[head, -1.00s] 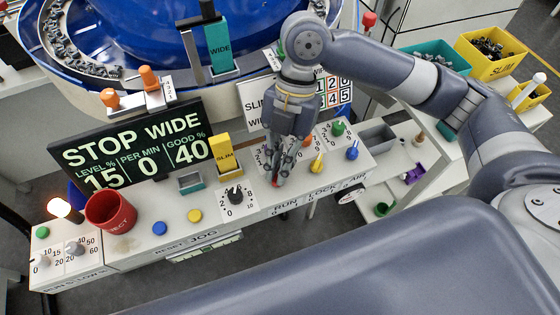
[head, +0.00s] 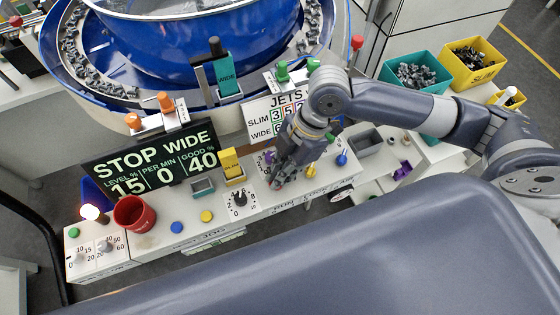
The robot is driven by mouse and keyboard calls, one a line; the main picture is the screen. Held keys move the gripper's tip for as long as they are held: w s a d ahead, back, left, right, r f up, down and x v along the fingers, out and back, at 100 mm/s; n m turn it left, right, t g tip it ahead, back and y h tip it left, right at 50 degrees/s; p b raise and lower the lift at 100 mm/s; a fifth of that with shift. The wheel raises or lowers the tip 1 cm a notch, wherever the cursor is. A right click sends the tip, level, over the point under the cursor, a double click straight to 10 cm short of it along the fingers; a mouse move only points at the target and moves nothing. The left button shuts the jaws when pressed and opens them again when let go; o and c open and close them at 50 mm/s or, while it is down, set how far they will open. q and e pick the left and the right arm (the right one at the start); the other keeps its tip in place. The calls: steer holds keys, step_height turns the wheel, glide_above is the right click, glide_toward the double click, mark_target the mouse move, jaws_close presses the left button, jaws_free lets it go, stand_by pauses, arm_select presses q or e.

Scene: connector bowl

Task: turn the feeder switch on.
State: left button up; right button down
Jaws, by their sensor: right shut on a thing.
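My right gripper (head: 277,183) reaches down from the upper right onto the white control panel (head: 268,208), just right of the black numbered dial (head: 238,199). Its fingers are shut at the panel surface, around what appears to be the feeder switch. The fingers hide the switch, so its position cannot be read. The black display board (head: 150,160) reads STOP WIDE, with 15, 0 and 40 below. My left gripper is not in view.
A yellow SLIM block (head: 232,165) stands behind the dial. Yellow (head: 311,170) and blue (head: 342,159) knobs stand right of the gripper. A red cup (head: 134,214) and blue (head: 176,227) and yellow (head: 206,216) buttons are left. The blue bowl (head: 200,40) is behind.

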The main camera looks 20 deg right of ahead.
steer(key=m+t+p, duration=0.1)
steer(key=m+p, duration=0.1)
steer(key=p, duration=0.1)
steer(key=m+t+p, duration=0.1)
steer(key=m+p, duration=0.2)
steer(key=p, duration=0.1)
steer(key=m+t+p, duration=0.1)
steer(key=m+p, duration=0.2)
steer(key=shift+s+a+r+h, duration=0.1)
steer(key=shift+s+r+h, duration=0.2)
steer(key=shift+s, duration=0.1)
steer(key=m+p, duration=0.2)
steer(key=p, duration=0.1)
steer(key=shift+f+t+h, duration=0.1)
steer(key=shift+t+h, duration=0.2)
steer(key=shift+f+m, duration=0.15)
steer(key=shift+m, duration=0.25)
steer(key=c, duration=1.7)
jaws_free()
steer(key=shift+s, duration=0.1)
